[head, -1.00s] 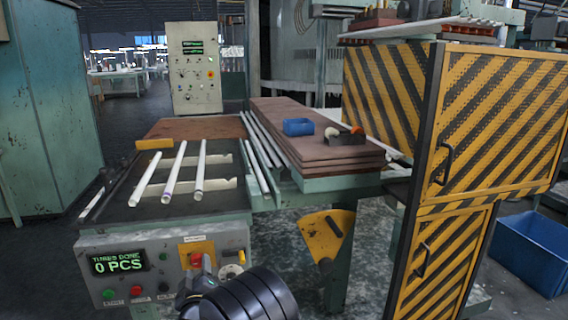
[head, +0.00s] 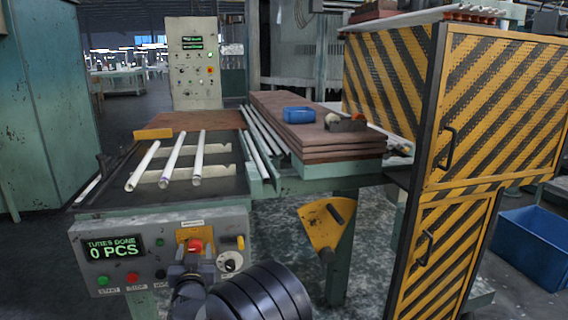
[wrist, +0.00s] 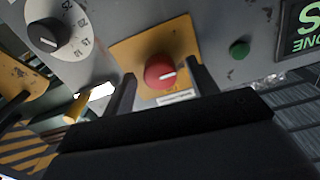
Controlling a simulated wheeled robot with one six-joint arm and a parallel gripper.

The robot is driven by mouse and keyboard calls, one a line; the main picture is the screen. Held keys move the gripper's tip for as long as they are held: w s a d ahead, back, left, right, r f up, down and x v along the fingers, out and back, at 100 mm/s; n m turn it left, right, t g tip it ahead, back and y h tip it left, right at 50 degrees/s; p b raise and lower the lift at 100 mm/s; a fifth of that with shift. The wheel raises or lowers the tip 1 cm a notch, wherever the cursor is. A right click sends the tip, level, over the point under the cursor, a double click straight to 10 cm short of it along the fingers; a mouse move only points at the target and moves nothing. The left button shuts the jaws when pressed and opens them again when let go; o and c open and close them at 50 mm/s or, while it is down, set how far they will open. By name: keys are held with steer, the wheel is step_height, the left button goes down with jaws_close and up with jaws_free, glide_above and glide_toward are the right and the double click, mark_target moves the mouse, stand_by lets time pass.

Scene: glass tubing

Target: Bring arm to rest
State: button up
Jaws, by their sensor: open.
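My gripper (wrist: 163,80) is open in the wrist view. Its two dark fingers point at the red knob (wrist: 160,71) on its yellow plate (wrist: 190,42), one finger on each side. I cannot tell whether they touch it. In the head view my gripper (head: 193,257) is in front of the control panel (head: 150,260), just below the red knob (head: 195,246). My dark arm links fill the bottom middle of that view and hide part of the panel's lower edge.
Several white tubes (head: 172,160) lie on the machine bed above the panel. The display (head: 114,249) reads 0 PCS. A yellow-black striped cabinet (head: 490,110) stands right. A blue bin (head: 535,240) is on the floor at far right. A blue tray (head: 299,114) sits on stacked boards.

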steer(key=m+b, duration=0.4)
steer(key=m, duration=0.1)
steer(key=shift+f, duration=0.2)
steer(key=m+b, duration=0.3)
steer(key=shift+r, duration=0.15)
steer(key=shift+s+r, duration=0.1)
steer(key=shift+s, duration=0.25)
